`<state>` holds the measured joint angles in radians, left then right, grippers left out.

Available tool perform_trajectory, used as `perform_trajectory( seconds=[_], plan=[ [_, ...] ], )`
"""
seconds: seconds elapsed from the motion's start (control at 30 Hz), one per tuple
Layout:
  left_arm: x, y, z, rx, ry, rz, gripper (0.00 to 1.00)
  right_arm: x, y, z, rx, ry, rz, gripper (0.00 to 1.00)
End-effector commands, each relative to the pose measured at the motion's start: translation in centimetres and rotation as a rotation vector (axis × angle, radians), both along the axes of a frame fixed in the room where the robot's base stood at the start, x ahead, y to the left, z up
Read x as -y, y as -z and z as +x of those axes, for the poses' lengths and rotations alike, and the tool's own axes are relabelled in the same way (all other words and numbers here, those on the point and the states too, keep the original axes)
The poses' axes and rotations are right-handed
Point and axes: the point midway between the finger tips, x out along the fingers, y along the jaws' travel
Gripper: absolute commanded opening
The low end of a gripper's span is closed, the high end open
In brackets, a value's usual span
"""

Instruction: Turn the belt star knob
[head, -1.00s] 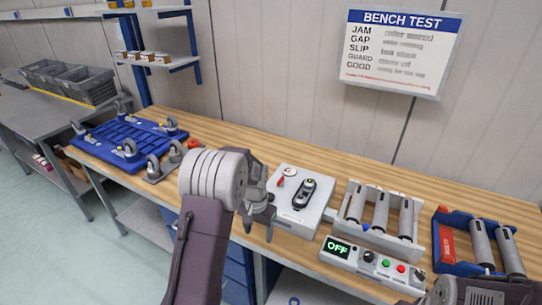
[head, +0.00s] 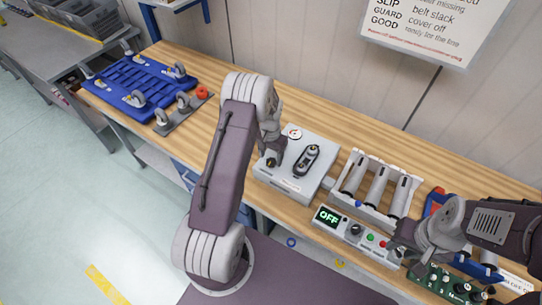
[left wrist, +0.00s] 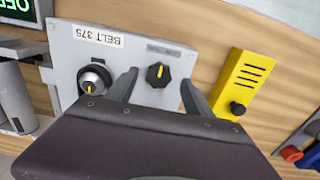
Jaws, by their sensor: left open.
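The black star knob (left wrist: 159,74) with a yellow pointer line sits on the grey belt unit (left wrist: 112,55), labelled "BELT 375", in the left wrist view. My left gripper (left wrist: 158,80) is open, with one fingertip on each side of the knob; I cannot tell whether they touch it. In the head view my left gripper (head: 270,152) is over the left part of the belt unit (head: 318,188), where it hides the knob.
A control box with an "OFF" display (head: 327,217) and a roller unit (head: 376,187) stand right of the belt unit. A blue caster frame (head: 135,80) lies at the left. A yellow slotted box (left wrist: 243,82) is beside the belt unit. Bare bench lies behind it.

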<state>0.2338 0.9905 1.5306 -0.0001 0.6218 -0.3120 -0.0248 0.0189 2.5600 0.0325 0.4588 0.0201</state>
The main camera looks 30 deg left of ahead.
Motion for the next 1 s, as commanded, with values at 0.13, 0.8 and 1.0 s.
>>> perform_trajectory(
  seconds=[0.13,0.8,1.0],
  plan=[
    [0.0,1.5,0.0,-0.001,0.0,0.0,0.61,0.0,-0.7,0.0,0.0,0.0,0.0,0.33],
    [0.0,2.0,0.1,0.004,0.0,0.001,0.0,0.0,-0.6,0.0,0.0,0.0,0.0,0.33],
    [0.0,2.0,0.2,0.006,0.025,0.0,0.0,0.0,-0.4,0.0,0.0,0.0,0.0,0.33]
  ],
)
